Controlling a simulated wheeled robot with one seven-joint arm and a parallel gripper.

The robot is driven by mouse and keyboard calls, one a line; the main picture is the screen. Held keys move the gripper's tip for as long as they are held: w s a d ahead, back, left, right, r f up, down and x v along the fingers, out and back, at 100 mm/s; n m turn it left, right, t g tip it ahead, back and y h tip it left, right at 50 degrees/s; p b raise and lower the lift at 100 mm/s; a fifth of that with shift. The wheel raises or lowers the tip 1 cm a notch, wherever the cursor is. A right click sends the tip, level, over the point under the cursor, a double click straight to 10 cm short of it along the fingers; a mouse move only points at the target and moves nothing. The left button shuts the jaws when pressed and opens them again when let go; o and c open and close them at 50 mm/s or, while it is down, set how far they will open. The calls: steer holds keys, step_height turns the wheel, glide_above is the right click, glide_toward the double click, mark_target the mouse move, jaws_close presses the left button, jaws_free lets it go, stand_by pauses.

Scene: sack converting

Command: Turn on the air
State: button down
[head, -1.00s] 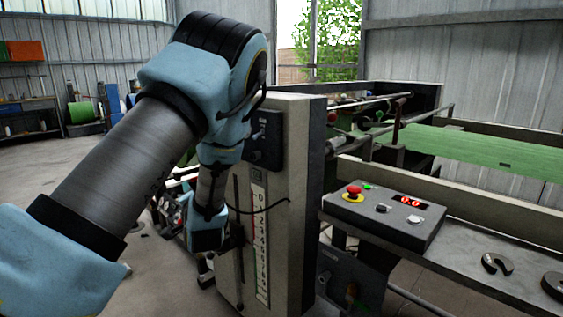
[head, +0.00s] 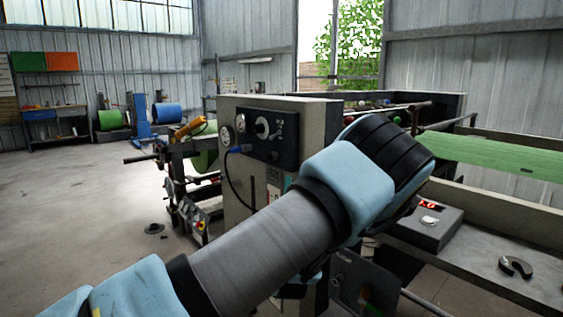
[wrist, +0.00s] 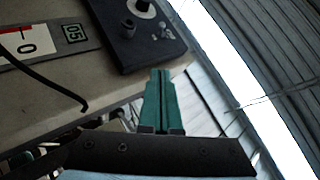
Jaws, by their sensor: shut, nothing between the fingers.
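A black control panel (head: 268,136) with a pale round knob (head: 262,128) and small switches sits high on the grey machine cabinet (head: 236,190). Two round gauges (head: 240,123) are at its left, with a blue connector (head: 240,148) and dark hose below. The panel's corner also shows at the top of the wrist view (wrist: 140,50), with part of its knob (wrist: 143,6). My gripper (wrist: 159,74) has green fingers, shut and empty, pointing up the wrist picture just below the panel's edge, apparently apart from it. In the head view my arm hides the gripper.
A console (head: 425,228) with a lit red display stands right of my arm. A dark box (head: 362,283) with a green part is low beside the cabinet. Open floor (head: 70,230) is at left.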

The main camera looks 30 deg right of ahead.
mark_target(272, 136)
steer(key=p+x, duration=0.2)
steer(key=x, duration=0.7)
steer(key=shift+w+r, duration=0.15)
steer(key=shift+r, duration=0.1)
steer(key=w+r, duration=0.1)
steer(key=w+a+p, duration=0.1)
steer(key=shift+w+r, duration=0.35)
steer(key=shift+w+a+r, duration=0.15)
steer(key=shift+w, duration=0.15)
steer(key=shift+s+a+r+m+g+h+p, duration=0.15)
steer(key=shift+m+g+h+p, duration=0.1)
steer(key=shift+m+g+p, duration=0.3)
steer(key=shift+w+a+r+m+g+h+p, duration=0.1)
steer(key=shift+r+m+g+h+p, duration=0.1)
steer(key=shift+m+g+p, duration=0.35)
steer(key=shift+s+a+r+m+g+h+p, duration=0.15)
steer(key=shift+m+g+h+p, duration=0.2)
steer(key=shift+m+p, duration=0.35)
steer(key=shift+w+a+r+m+g+p, duration=0.15)
steer(key=shift+r+m+g+p, duration=0.25)
steer(key=shift+m+g+p, duration=0.7)
steer(key=shift+a+r+m+g+p, duration=0.1)
steer(key=shift+r+m+g+p, duration=0.1)
steer(key=shift+m+g+p, duration=0.5)
steer(key=shift+a+r+m+g+y+p, duration=0.15)
steer(key=shift+r+m+g+y+p, duration=0.75)
steer(key=shift+p, duration=1.95)
